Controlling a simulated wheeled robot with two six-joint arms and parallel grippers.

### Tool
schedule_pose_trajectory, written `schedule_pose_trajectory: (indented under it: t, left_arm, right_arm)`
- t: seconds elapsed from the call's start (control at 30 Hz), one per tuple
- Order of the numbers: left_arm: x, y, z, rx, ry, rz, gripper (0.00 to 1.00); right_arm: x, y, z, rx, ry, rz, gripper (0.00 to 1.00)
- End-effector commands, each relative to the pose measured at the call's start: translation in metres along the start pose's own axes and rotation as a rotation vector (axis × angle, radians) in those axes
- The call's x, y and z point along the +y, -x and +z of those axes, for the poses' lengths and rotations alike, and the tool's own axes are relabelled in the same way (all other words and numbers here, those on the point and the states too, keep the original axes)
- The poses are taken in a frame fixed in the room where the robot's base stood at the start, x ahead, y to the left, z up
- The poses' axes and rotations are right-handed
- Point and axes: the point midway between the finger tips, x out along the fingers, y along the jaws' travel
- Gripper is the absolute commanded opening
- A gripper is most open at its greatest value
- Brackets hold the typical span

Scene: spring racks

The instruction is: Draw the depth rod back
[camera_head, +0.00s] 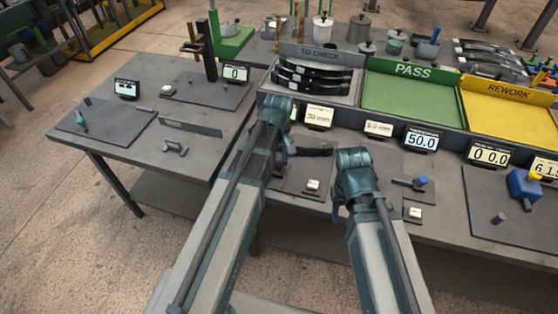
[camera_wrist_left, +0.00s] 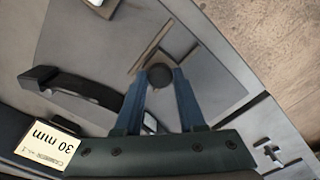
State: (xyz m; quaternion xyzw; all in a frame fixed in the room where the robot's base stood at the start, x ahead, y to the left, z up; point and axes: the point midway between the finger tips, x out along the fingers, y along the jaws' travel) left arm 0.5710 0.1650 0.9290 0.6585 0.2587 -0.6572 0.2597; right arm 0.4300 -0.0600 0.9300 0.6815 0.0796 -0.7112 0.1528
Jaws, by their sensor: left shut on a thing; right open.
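My left gripper (camera_wrist_left: 160,80) is shut on a dark round knob (camera_wrist_left: 159,76), which I take to be the end of the depth rod. A thin pale bar (camera_wrist_left: 149,48) runs past the knob; whether they join I cannot tell. In the head view my left gripper (camera_head: 281,158) is low over the bench's dark plate, and the knob is hidden. A black curved spring (camera_wrist_left: 75,88) lies on the bench beside the gripper, apart from it; it also shows in the head view (camera_head: 314,151). My right gripper (camera_head: 343,203) is mostly hidden behind its wrist; no held thing shows.
A "30 mm" card (camera_wrist_left: 45,143) stands near the spring. Behind are the TO CHECK rack (camera_head: 312,86) with black springs, the green PASS tray (camera_head: 408,95) and the yellow REWORK tray (camera_head: 505,115). A 50.0 display (camera_head: 421,138) and a blue-knobbed tool (camera_head: 421,181) are to the right.

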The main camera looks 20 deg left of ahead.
Motion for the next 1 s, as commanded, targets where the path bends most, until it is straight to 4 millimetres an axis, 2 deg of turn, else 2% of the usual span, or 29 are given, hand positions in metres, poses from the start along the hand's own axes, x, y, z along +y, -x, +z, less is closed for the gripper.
schedule_pose_trajectory:
  t: [0.27, 0.53, 0.8, 0.83, 0.97, 1.0]
  left_arm:
    - [-0.001, 0.000, 0.001, 0.000, 0.000, 0.000, 0.00]
    - [-0.028, -0.001, 0.028, -0.002, 0.000, -0.002, 0.00]
    - [-0.029, -0.001, 0.029, -0.006, 0.000, -0.006, 0.00]
    - [-0.029, -0.001, 0.029, -0.006, 0.000, -0.006, 0.43]
    - [-0.028, -0.001, 0.029, -0.005, 0.000, -0.005, 0.66]
    - [-0.028, -0.001, 0.028, -0.004, 0.000, -0.005, 0.69]
  right_arm:
    - [0.000, 0.000, 0.000, 0.000, 0.000, 0.000, 0.50]
    - [0.000, -0.001, 0.000, 0.000, 0.000, 0.000, 0.50]
    - [0.000, -0.001, 0.000, 0.000, 0.000, 0.000, 0.50]
    - [0.000, -0.001, 0.000, 0.000, 0.000, 0.000, 0.50]
    - [0.000, -0.001, 0.000, 0.000, 0.000, 0.000, 0.50]
    - [0.000, -0.001, 0.000, 0.000, 0.000, 0.000, 0.50]
